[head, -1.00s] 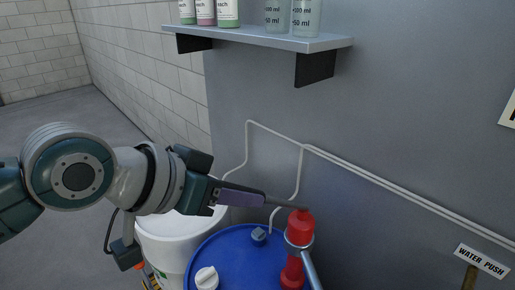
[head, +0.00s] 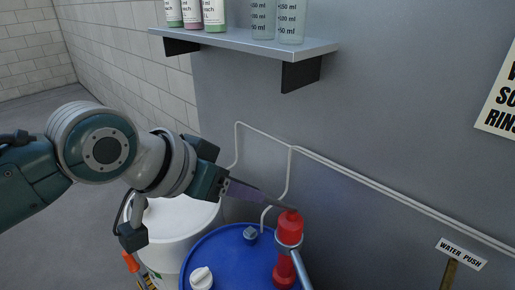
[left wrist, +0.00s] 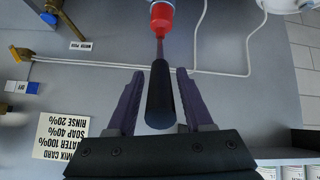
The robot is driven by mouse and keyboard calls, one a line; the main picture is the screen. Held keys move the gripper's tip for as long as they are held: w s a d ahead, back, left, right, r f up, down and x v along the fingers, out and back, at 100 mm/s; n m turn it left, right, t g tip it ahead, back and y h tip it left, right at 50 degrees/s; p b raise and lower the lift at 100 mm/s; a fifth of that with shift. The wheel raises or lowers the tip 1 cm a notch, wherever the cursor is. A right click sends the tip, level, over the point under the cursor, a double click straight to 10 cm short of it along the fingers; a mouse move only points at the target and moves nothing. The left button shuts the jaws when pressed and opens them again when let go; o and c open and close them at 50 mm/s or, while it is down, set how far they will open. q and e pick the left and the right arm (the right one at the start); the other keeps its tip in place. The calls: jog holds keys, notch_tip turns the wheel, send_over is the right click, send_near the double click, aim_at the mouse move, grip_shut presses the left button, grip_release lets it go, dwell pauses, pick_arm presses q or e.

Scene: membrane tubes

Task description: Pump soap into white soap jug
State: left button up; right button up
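A red pump (head: 289,228) with a grey metal spout (head: 303,268) stands on a blue drum (head: 222,250). Its dark lever (head: 278,204) points left toward my left gripper (head: 243,191). In the left wrist view, the black lever grip (left wrist: 159,98) lies between the purple fingers of my left gripper (left wrist: 158,74), with gaps on both sides, so the gripper is open. The red pump (left wrist: 161,16) is beyond it. A large white bucket (head: 175,222) stands left of the drum, partly behind my arm. I cannot identify a white soap jug for certain. My right gripper is out of view.
A wall shelf (head: 245,43) holds labelled bottles (head: 214,14) and clear marked containers (head: 290,20). White pipes (head: 350,181) run along the grey wall. A "WATER PUSH" sign (head: 461,254) is at right. A mix card (left wrist: 62,137) shows on the wall.

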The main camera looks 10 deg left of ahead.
pick_arm(q)
jog(key=shift+o, duration=0.6)
jog(key=v, duration=1)
